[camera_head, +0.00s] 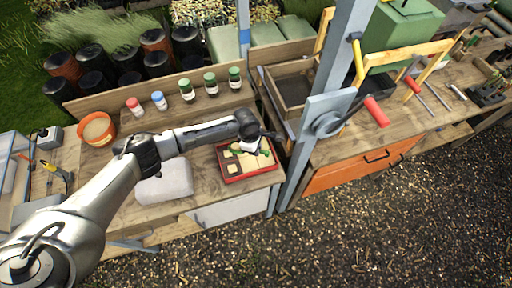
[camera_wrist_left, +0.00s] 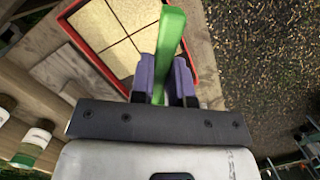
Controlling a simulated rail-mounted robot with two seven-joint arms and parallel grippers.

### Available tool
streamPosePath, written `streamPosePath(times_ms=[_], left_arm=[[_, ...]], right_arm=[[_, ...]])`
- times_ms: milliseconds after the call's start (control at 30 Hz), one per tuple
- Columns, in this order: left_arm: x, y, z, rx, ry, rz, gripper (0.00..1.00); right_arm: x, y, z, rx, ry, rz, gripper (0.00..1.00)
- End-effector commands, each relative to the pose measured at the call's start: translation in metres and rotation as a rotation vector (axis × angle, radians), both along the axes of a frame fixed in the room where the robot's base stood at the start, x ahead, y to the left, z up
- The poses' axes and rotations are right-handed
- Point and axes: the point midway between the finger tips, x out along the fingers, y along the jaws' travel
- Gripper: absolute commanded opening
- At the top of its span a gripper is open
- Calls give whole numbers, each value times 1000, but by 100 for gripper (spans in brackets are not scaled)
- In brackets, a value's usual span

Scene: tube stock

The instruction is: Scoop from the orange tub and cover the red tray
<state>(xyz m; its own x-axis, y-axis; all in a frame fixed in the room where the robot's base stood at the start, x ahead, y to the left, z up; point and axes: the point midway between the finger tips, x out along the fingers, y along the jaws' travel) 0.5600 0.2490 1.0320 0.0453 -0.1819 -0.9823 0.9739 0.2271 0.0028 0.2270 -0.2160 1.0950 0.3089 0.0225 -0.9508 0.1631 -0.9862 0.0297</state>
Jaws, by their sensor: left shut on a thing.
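The red tray (camera_head: 251,175) lies on the bench near its front edge. It shows both pale and dark patches in the head view; in the wrist view (camera_wrist_left: 90,52) the visible part has pale tan, grainy sections split by thin dark lines. My left gripper (camera_head: 258,143) is above the tray, its purple fingers (camera_wrist_left: 163,82) shut on a green handle (camera_wrist_left: 170,40), apparently the scoop's. The scoop's bowl cannot be made out. The orange tub (camera_head: 112,132), holding tan material, stands at the back left of the bench. My right gripper is not in view.
A white bundle (camera_head: 165,183) lies left of the tray. Several capped jars (camera_head: 187,92) stand in a row behind. A wooden bin (camera_head: 293,90) is at the back right. Tools (camera_head: 68,178) lie at the far left.

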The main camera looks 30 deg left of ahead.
Motion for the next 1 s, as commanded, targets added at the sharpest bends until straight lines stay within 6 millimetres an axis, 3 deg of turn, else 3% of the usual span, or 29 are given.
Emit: streamPosePath(times_ms=[133,367,1000], left_arm=[[7,2,-1,-7,-1,135,0],[8,4,-4,-31,-9,202,0],[3,14,-11,-263,-87,197,0]], right_arm=[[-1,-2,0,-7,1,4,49],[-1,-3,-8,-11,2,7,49],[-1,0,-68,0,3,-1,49]])
